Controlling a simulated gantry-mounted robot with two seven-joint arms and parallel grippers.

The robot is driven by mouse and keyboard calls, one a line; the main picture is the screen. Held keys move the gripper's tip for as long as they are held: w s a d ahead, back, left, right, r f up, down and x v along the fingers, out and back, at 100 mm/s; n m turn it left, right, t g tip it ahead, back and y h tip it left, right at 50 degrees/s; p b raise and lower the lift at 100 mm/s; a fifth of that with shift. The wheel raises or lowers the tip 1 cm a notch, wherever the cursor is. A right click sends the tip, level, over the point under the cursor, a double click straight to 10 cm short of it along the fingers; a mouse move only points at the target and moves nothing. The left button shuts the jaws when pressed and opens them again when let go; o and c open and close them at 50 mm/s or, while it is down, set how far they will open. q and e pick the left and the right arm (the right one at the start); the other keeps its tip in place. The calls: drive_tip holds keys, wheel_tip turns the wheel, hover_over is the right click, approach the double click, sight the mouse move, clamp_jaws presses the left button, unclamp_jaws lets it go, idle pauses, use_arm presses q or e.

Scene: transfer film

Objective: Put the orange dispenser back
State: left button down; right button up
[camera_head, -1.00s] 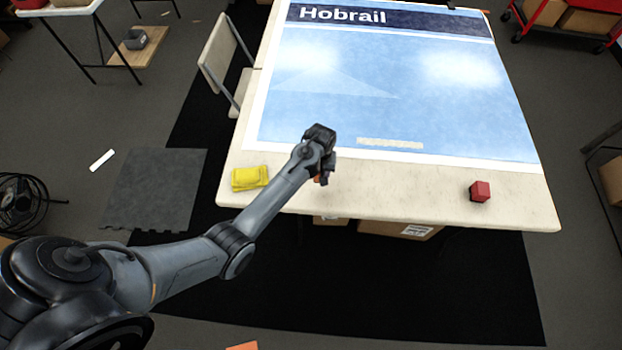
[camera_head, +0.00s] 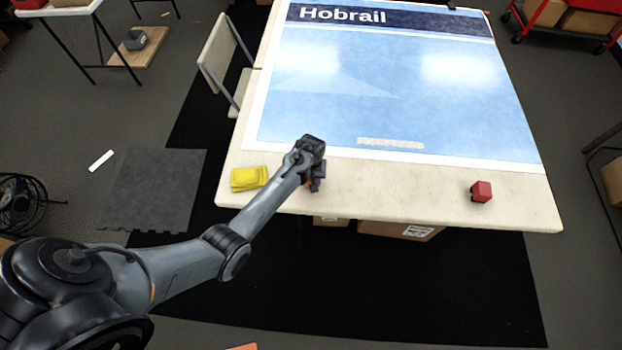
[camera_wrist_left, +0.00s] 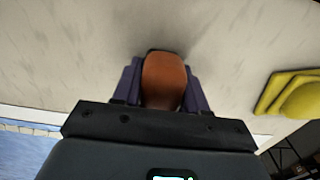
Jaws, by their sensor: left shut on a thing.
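The orange dispenser (camera_wrist_left: 164,80) sits between the fingers of my left gripper (camera_wrist_left: 160,88) in the left wrist view. The gripper is shut on it. In the head view the left gripper (camera_head: 313,184) is over the near edge strip of the table, right of the yellow cloth. There the dispenser is mostly hidden by the wrist, with only a little orange showing. I cannot tell whether it touches the tabletop. My right gripper is not in view.
A folded yellow cloth (camera_head: 249,178) lies left of the gripper; it also shows in the left wrist view (camera_wrist_left: 290,95). A red block (camera_head: 481,191) stands at the right of the table (camera_head: 420,190). A blue printed sheet (camera_head: 390,95) covers most of the tabletop. The strip between gripper and block is clear.

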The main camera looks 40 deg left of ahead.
use_arm(q)
drive_tip(key=shift+f, duration=0.1)
drive_tip(key=c, duration=0.6)
unclamp_jaws()
wheel_tip(320, 180, up, 12)
drive_tip(key=shift+s+p, duration=0.1)
drive_tip(key=shift+p, duration=1.05)
drive_tip(key=s+d+r+m+t, duration=0.1)
drive_tip(key=s+d+r+m, duration=0.1)
drive_tip(key=s, duration=0.6)
drive_tip(key=s+d+r+m+t, duration=0.1)
drive_tip(key=s+d+m, duration=0.3)
drive_tip(key=s, duration=0.4)
drive_tip(key=s+d+r+m+t, duration=0.1)
drive_tip(key=s+d+r+m, duration=0.2)
drive_tip(key=s, duration=0.6)
drive_tip(key=shift+d+r, duration=0.35)
drive_tip(key=shift+d, duration=0.8)
drive_tip(key=shift+s, duration=0.1)
